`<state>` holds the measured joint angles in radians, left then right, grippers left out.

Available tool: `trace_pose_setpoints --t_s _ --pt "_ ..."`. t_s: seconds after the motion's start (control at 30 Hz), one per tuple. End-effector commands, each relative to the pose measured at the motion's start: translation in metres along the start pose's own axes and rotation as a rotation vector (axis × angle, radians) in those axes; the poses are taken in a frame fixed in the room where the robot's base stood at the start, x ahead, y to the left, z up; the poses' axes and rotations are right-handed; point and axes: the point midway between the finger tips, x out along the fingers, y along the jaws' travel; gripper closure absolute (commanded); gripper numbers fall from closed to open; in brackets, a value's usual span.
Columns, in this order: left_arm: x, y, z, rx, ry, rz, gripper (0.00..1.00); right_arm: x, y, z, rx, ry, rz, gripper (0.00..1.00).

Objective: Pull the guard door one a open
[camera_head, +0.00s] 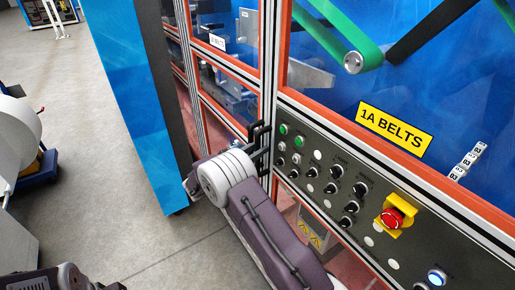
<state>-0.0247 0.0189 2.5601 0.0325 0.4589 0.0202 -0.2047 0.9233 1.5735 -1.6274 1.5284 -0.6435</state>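The guard marked 1A BELTS has a clear pane (440,75) in an orange frame, with a yellow label (395,128). Green and black belts show behind it. It appears shut. A narrower orange-framed panel (228,88) stands left of it, past a grey post. A black handle-like part (262,132) stands by the post at the panel's lower right. My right arm reaches up from the bottom, and its wrist end (228,175) is just below and left of that black part. My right fingers are mostly hidden, and contact is unclear. My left gripper is not visible.
A black control panel (325,180) with knobs and a red emergency stop (391,218) on yellow lies right of my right arm. A tall blue panel (130,90) stands to the left.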

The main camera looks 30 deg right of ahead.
Motion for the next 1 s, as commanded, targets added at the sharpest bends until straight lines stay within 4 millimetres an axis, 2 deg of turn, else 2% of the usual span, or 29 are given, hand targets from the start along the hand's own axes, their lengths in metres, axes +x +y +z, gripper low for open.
trace_pose_setpoints --t_s 0.03,0.13,1.0 --pt "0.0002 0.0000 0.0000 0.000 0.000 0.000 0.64 -0.0001 0.0000 -0.0002 0.000 0.000 0.000 0.72" --pt "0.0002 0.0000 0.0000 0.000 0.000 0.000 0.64 -0.0002 0.0000 -0.0002 0.000 0.000 0.000 1.00" --pt "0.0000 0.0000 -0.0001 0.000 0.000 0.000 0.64 -0.0004 0.0001 0.0012 0.001 -0.002 0.000 1.00"
